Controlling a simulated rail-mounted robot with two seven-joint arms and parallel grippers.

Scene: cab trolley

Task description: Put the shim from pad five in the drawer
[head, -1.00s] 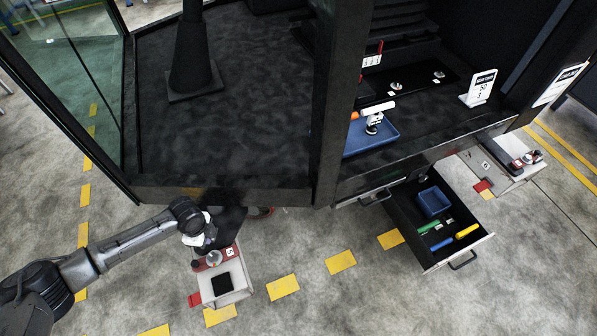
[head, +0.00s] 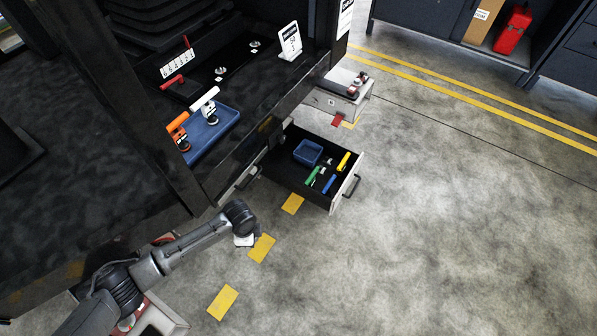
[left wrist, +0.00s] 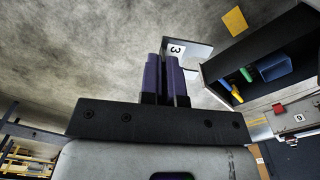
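My left gripper (head: 245,242) hangs over the floor, short of the open drawer (head: 330,207). In the left wrist view its two dark purple fingers (left wrist: 166,75) are close together. A thin grey plate with a white label reading 3 (left wrist: 185,50), which looks like the shim, sits at the fingertips and appears gripped; the fingers hide part of it. The drawer also shows in the left wrist view (left wrist: 283,97), to the upper right. It holds a blue bin (head: 308,152) and green, blue and yellow pieces. I cannot make out pad five. My right gripper is not in view.
A closed drawer with a handle (head: 247,178) is beside the open one. A blue tray (head: 225,122) with tools lies on the cab deck. The floor right of the drawer is clear.

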